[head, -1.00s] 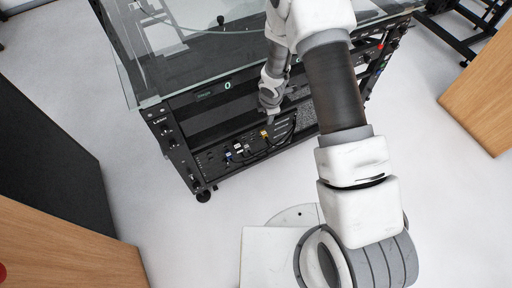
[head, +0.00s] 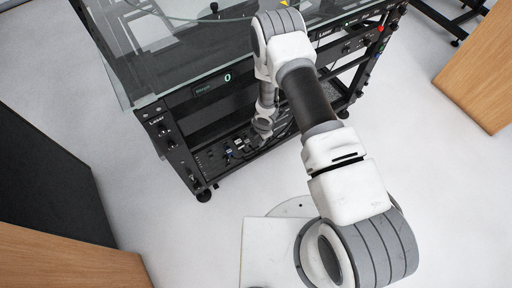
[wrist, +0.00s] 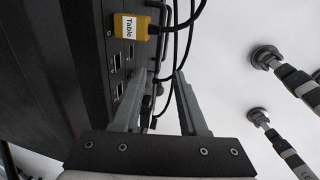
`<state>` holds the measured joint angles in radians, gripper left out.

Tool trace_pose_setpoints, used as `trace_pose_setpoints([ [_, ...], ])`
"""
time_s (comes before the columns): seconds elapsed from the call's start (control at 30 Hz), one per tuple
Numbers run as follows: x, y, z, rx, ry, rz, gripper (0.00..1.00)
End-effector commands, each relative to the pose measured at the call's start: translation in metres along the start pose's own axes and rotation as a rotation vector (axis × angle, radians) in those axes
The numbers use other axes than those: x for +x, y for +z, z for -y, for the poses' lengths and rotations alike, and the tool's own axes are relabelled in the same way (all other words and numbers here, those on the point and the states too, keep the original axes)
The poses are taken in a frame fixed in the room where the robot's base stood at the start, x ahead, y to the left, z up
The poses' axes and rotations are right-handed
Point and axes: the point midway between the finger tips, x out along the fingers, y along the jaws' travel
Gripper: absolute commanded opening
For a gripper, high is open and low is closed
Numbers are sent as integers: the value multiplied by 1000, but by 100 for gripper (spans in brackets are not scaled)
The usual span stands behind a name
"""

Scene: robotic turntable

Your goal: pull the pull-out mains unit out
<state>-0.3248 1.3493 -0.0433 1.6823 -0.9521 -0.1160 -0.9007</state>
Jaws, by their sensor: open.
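The pull-out mains unit seems to be the black socket panel (head: 211,158) low in the front of the turntable rack. It carries small plugs and black cables. The wrist view shows a dark panel with sockets (wrist: 115,75) and a yellow plug labelled "Table" (wrist: 130,27). My gripper (wrist: 158,78) is open, its two grey fingers reaching along the panel face, the left finger close to the sockets. Black cables pass near and between the fingertips. I cannot tell whether a finger touches the panel. In the head view my arm hides the gripper and the panel's right part.
The turntable rack (head: 176,128) has a glass top (head: 130,60) above the panel. Dark and wooden furniture (head: 60,255) stands at the left, a wooden piece (head: 475,80) at the right. Metal feet (wrist: 266,57) show at the right of the wrist view.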

Motion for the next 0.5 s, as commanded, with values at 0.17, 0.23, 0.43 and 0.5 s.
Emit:
trace_pose_setpoints([
  [0.17,45,0,2,2,0,-1,42],
  [0.23,59,0,2,2,-1,0,42],
  [0.43,89,1,1,3,0,0,42],
  [0.5,95,0,1,3,0,-1,42],
])
